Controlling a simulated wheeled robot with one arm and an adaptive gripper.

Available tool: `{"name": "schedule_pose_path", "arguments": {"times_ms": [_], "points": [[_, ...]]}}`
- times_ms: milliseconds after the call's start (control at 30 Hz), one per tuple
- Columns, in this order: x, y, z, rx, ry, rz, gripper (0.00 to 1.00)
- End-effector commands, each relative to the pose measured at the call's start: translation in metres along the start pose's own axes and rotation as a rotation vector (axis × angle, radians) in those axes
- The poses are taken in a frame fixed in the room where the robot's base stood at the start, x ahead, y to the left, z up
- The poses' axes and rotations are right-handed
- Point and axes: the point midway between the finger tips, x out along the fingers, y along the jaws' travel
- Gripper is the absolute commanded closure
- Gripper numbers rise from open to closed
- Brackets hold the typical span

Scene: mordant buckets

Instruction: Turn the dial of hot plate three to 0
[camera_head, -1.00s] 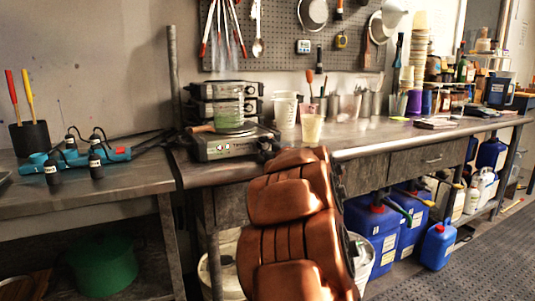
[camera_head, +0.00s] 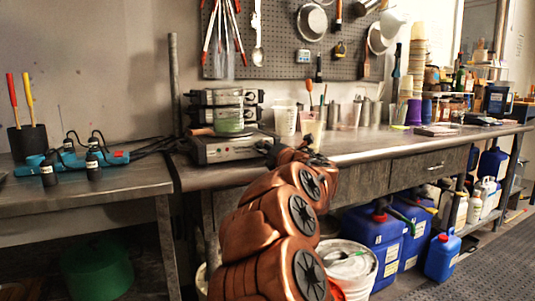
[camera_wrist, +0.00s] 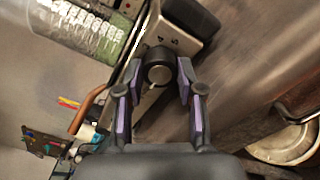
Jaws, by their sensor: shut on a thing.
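The front hot plate (camera_head: 225,149) stands on the bench with a glass beaker of green liquid (camera_head: 230,120) on it. My gripper is at its right end in the head view, its fingers hard to make out there. In the wrist view, my gripper (camera_wrist: 160,78) has a finger on each side of a round dark dial (camera_wrist: 158,75) and is shut on it. The dial has a pale pointer mark at its lower edge. I cannot read a plate number.
More hot plates (camera_head: 222,98) are stacked behind. The beaker (camera_wrist: 80,28) is close at the upper left in the wrist view. Cups (camera_head: 285,118) stand to the right on the bench (camera_head: 375,150). A white bucket (camera_head: 347,264) and blue canisters (camera_head: 376,236) stand below.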

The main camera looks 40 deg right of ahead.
Motion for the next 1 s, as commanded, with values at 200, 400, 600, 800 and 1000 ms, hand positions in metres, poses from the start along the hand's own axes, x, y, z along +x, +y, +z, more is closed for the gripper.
{"name": "schedule_pose_path", "arguments": {"times_ms": [200, 400, 600, 800, 1000], "points": [[-0.0003, 0.0, 0.0012, -0.01, -0.003, 0.0, 0.97], [-0.0004, 0.0, 0.0013, -0.01, -0.003, 0.0, 0.97], [-0.0002, 0.0002, 0.0008, -0.009, -0.002, 0.0, 0.47], [0.0, 0.0003, 0.0003, -0.009, -0.001, 0.0, 0.37], [-0.0005, 0.0004, 0.0002, -0.009, 0.0, 0.0, 0.37]]}}
